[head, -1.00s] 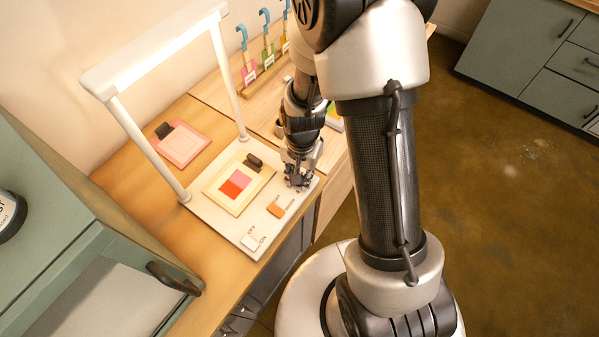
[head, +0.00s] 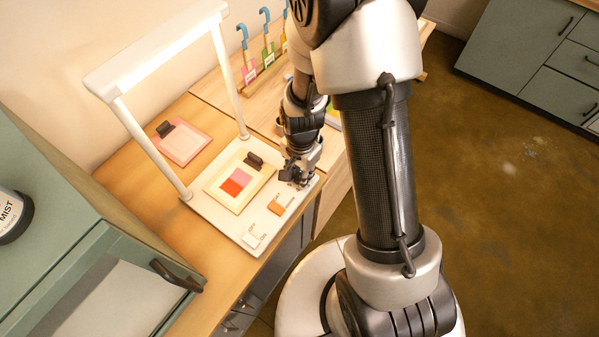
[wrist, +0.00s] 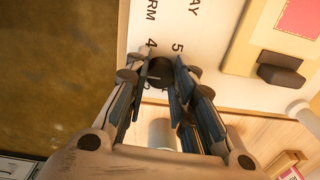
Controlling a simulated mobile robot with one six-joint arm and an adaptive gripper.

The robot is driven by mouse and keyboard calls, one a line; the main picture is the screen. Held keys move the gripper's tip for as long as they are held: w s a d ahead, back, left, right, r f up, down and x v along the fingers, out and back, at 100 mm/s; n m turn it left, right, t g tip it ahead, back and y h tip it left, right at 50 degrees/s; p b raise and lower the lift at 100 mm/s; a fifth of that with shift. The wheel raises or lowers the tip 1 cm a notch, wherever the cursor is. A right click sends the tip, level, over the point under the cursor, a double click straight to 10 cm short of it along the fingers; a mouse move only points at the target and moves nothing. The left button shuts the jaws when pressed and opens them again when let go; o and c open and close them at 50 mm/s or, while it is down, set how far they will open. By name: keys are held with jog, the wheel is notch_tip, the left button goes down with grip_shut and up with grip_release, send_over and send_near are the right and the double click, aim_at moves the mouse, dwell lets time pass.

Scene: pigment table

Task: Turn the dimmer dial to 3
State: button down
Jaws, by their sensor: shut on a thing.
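The dimmer dial (wrist: 160,72) is a small dark round knob on the white panel of the lamp stand. In the wrist view the numbers 4 and 5 are printed beside it, and another mark below the 4 is partly covered. My gripper (wrist: 161,66) is shut on the dial, with one finger on each side. In the head view my gripper (head: 298,180) is down at the right corner of the white panel (head: 229,227) and hides the dial. The dial's pointer cannot be made out.
An orange switch (head: 275,207) and a white switch (head: 253,238) sit along the panel's front edge. A cream frame with a colour card (head: 221,199) and dark clip lies beside my gripper. The lamp's arch (head: 148,139) stands over the panel. A pink clipboard (head: 184,145) lies behind.

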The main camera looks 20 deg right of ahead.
jog(key=c, duration=1.3)
grip_release()
jog(key=shift+c, duration=0.2)
notch_tip(320, 180, up, 12)
jog(key=shift+s, duration=0.15)
jog(key=s+r+n+t+b, duration=0.1)
jog(key=s+r+n+t, duration=0.3)
jog(key=s+r+n, duration=0.7)
jog(key=s+v, duration=0.1)
jog(key=v, duration=0.5)
jog(key=shift+s+b, duration=0.25)
jog(key=shift+b, duration=0.1)
